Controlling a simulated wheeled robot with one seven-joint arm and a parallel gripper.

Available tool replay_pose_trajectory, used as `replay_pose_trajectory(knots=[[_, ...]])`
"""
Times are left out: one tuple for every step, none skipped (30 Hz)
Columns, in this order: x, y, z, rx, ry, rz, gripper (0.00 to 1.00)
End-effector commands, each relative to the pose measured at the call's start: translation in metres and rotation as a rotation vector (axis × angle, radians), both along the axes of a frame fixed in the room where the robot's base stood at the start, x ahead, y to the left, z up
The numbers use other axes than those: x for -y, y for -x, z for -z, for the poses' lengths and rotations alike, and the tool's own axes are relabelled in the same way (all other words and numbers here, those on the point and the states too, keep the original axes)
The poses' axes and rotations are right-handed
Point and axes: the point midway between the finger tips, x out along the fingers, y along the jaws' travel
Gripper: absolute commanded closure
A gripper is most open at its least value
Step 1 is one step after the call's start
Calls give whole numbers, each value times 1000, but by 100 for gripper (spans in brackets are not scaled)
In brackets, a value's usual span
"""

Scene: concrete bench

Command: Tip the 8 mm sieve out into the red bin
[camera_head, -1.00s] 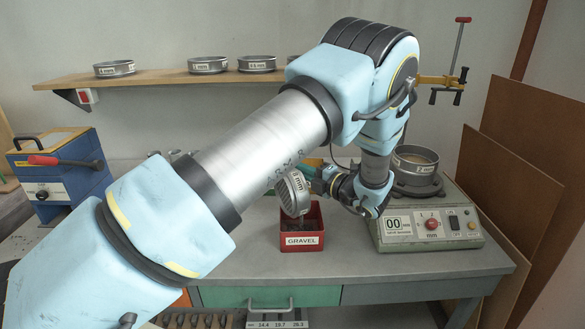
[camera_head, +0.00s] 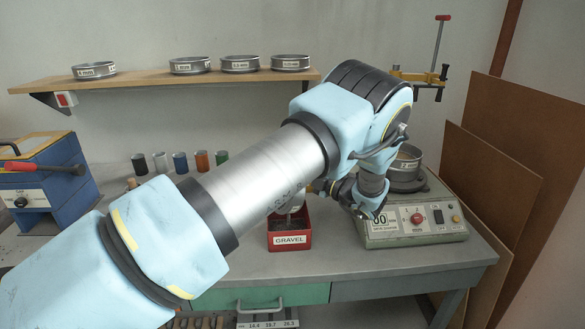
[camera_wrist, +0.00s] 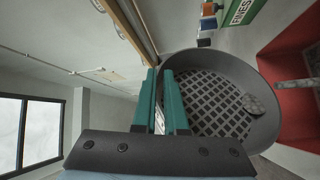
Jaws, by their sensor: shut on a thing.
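My gripper (camera_wrist: 164,102) has green fingers and is shut on the rim of the 8 mm sieve (camera_wrist: 182,68). In the wrist view I look into the sieve, at its dark mesh; one grey lump (camera_wrist: 252,104) shows against it near the right wall. The red bin also shows at the right of the wrist view (camera_wrist: 282,118).
Labelled sieves (camera_head: 240,64) stand on the wall shelf. A shaker (camera_head: 412,225) with a sieve on top stands close to the bin's right. Several coloured cups (camera_head: 180,162) stand at the back left, beside a blue machine (camera_head: 45,180). The bench front left is clear.

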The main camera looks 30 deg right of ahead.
Motion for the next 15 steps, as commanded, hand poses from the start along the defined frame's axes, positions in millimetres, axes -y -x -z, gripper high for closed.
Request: replay_pose_trajectory(knots=[[3,0,1,2,-16,1,100],[4,0,2,1,-26,1,100],[6,0,2,1,-40,1,100],[7,0,3,0,-51,1,100],[8,0,4,-1,-60,1,100],[10,0,4,-1,-74,1,100],[11,0,5,0,-84,1,100],[13,-1,5,-1,-95,0,100],[14,-1,5,-1,-108,0,100],[16,-1,6,-1,-118,0,100],[17,-1,6,-2,-129,0,100],[19,-1,7,-2,-142,1,100],[20,-1,7,-3,-152,1,100],[21,0,8,-3,-160,1,100],[23,0,8,-3,-172,1,100]])
